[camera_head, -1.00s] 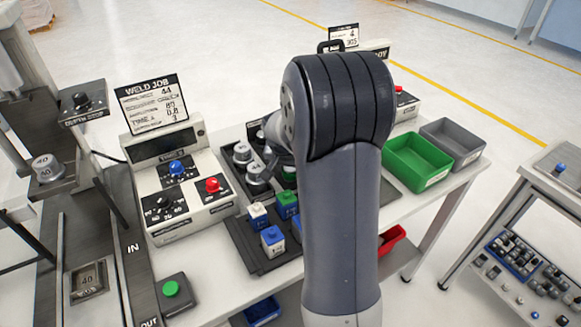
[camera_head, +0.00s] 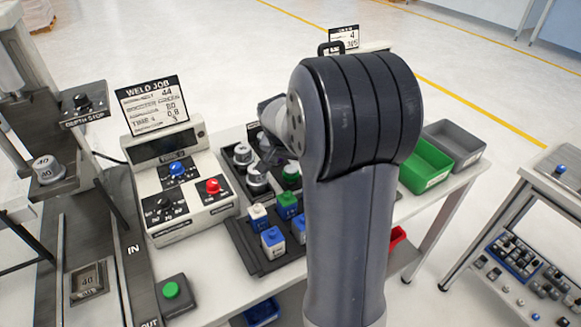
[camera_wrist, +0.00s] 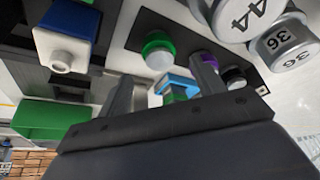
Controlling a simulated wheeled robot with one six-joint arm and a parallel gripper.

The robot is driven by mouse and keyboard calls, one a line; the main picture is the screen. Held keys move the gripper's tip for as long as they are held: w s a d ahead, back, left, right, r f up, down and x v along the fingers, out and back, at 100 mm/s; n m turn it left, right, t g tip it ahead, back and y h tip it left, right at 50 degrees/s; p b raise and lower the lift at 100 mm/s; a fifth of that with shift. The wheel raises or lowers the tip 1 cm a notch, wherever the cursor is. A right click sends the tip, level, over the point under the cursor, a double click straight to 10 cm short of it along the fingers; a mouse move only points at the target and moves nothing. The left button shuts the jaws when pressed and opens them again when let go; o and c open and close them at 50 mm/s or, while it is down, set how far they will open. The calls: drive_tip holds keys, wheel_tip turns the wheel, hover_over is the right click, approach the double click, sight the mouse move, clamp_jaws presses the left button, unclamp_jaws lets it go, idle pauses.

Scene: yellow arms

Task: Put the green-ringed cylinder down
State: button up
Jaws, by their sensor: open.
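The green-ringed cylinder (camera_head: 291,175) stands in the dark tray (camera_head: 228,172), close to the metal cylinders, in the head view. It also shows in the wrist view (camera_wrist: 158,48) with its green ring and pale end, beyond my fingertips and apart from them. My gripper (camera_wrist: 163,84) is open, with one finger on each side in the wrist view and nothing held between them. In the head view my arm hides most of the gripper.
Metal cylinders (camera_head: 257,176) marked with numbers stand beside the green-ringed one. Blue and green blocks (camera_head: 273,241) sit on a dark tray in front. A weld control box (camera_head: 181,184) is at left. Green (camera_head: 425,165) and grey bins (camera_head: 455,145) stand at right.

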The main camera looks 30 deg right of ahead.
drive_tip(key=v, duration=0.7)
